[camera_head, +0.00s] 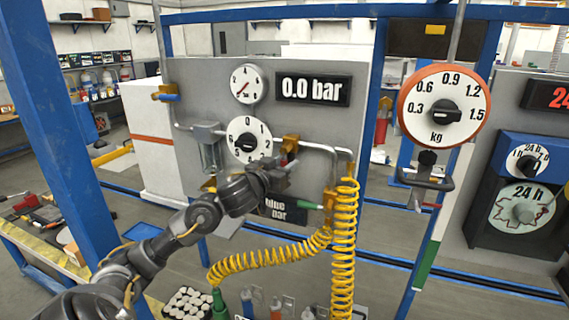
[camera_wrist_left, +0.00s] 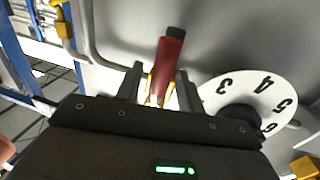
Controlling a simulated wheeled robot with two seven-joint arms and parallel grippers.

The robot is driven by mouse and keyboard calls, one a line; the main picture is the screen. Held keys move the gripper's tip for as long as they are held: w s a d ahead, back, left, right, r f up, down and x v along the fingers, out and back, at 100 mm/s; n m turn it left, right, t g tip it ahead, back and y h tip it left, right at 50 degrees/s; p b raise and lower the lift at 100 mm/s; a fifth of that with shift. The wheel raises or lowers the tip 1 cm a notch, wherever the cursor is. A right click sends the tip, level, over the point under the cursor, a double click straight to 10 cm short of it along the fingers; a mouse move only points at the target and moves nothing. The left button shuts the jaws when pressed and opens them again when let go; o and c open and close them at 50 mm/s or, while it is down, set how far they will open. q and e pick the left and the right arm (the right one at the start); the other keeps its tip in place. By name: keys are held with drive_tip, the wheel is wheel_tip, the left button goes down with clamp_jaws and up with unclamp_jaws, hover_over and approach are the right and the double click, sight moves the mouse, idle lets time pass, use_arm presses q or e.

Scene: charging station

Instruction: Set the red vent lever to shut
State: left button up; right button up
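The red vent lever (camera_wrist_left: 168,62) has a dark tip and points up in the left wrist view, with yellow metal at its base. In the head view, only a small red part of the lever (camera_head: 290,147) shows beside the white dial, at the pipe; my gripper hides much of the rest. My left gripper (camera_wrist_left: 160,82) has its fingers apart, one on each side of the lever's lower part. I cannot tell whether either finger touches it. The left gripper (camera_head: 282,174) is also in front of the panel in the head view. My right gripper is not in view.
A white dial knob (camera_head: 248,139) is close to the left gripper. Above are a gauge (camera_head: 247,84) and a display reading 0.0 bar (camera_head: 313,89). A coiled yellow hose (camera_head: 343,245) hangs to the right. A blue post (camera_head: 50,120) stands at left.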

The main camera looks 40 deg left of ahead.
use_arm(q)
drive_tip(key=shift+w, duration=0.1)
drive_tip(key=shift+c, duration=0.5)
clamp_jaws()
